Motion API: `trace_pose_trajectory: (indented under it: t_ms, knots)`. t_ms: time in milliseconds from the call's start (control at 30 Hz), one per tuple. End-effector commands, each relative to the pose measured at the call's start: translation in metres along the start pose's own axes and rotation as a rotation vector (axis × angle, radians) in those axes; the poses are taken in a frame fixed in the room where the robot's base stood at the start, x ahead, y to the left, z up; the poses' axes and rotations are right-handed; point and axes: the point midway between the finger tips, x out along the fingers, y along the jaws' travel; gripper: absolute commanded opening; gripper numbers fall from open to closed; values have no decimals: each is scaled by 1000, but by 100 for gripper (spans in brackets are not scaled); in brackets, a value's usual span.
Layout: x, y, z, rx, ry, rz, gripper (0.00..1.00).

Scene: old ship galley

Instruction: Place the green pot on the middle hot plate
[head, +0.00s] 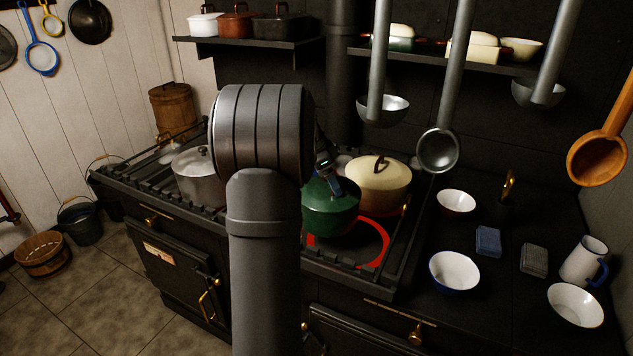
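The green pot (331,210) shows right of my arm in the head view. Its left part is hidden behind my arm. My gripper (334,186) is at the top of the pot, small and partly hidden by my arm; I cannot tell whether its fingers are closed on it. A hot plate with a glowing red ring (384,243) lies at the front right of the stove (401,262), and the pot overlaps its back left part in the picture. I cannot tell whether the pot rests on the stove or hangs above it. My arm covers the stove's middle.
A cream lidded pot (377,188) stands just behind the green pot. A grey lidded pot (197,178) stands left of my arm. Ladles (438,150) hang at the upper right. Bowls (454,271), sponges (488,241) and a white jug (583,262) stand on the right counter.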

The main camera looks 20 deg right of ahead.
Motion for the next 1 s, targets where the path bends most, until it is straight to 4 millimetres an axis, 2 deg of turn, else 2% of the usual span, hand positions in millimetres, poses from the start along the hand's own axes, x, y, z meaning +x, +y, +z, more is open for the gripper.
trace_pose_trajectory:
  t_ms: [100, 300, 567, 767, 1000]
  knots:
    - [-9, 18, -20, 5, 3, -4, 5]
    - [-17, 37, -39, 4, 3, -3, 5]
    - [-20, 45, -46, -4, 2, -4, 5]
    - [-27, 40, -32, -74, 2, -35, 5]
    - [-45, 26, 10, -285, 3, -121, 5]
